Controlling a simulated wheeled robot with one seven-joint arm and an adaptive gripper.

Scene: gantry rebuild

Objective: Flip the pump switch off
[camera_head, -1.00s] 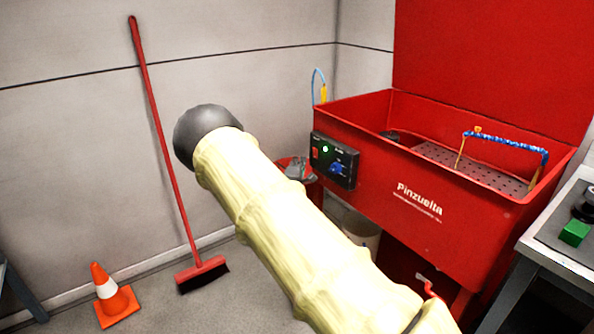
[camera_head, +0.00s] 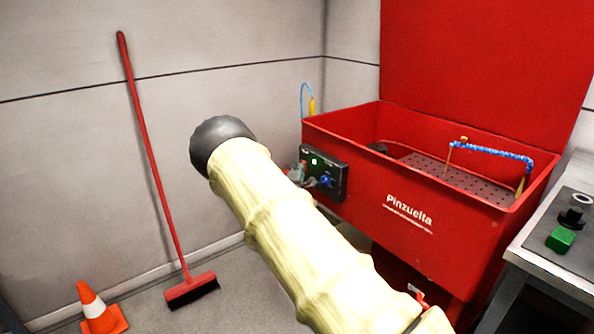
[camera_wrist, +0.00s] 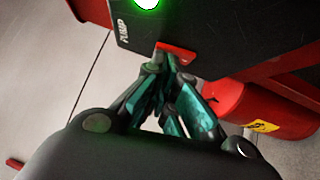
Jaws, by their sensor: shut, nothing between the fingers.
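The dark control panel (camera_head: 335,180) is on the front left of the red parts washer (camera_head: 430,222). Its green light (camera_head: 314,161) is lit, with a blue knob (camera_head: 326,181) below. In the wrist view, the panel (camera_wrist: 235,35) carries the word PUMP beside a small red switch (camera_wrist: 178,53), and the green light (camera_wrist: 147,2) glows above. My gripper (camera_wrist: 166,60) is shut and empty, its fingertips right at the switch; I cannot tell whether they touch it. In the head view, my gripper (camera_head: 304,177) covers the panel's lower left, hiding the switch.
A red broom (camera_head: 155,160) leans on the wall, beside an orange cone (camera_head: 100,310). A bench (camera_head: 560,250) with a green block (camera_head: 560,239) is at the right.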

